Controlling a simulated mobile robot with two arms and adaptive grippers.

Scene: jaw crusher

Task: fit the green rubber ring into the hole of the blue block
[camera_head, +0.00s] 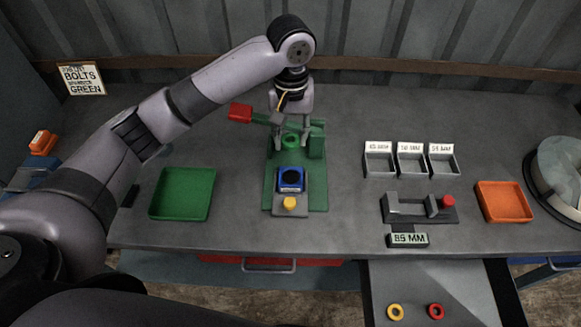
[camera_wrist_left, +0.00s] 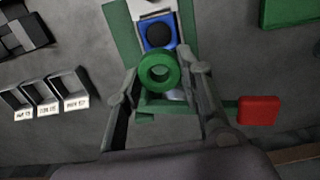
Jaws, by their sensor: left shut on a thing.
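My left gripper (camera_head: 291,142) is shut on the green rubber ring (camera_head: 291,141), which sits between its two fingertips. In the left wrist view the green ring (camera_wrist_left: 160,70) is seen face-on, with its opening visible. The blue block (camera_head: 291,187) stands on a green fixture, with a dark round hole in its top. The ring is on the far side of the block's hole in the head view, apart from the hole. In the left wrist view it overlaps the near edge of the blue block (camera_wrist_left: 145,40). Its exact height is unclear. My right gripper is out of view.
The green fixture (camera_head: 318,195) carries a red-handled lever (camera_head: 241,113) beside my gripper and a yellow knob (camera_head: 290,203) in front of the block. A green tray (camera_head: 182,193) lies left; labelled bins (camera_head: 411,172), a grey gauge (camera_head: 405,217) and an orange tray (camera_head: 503,202) lie right.

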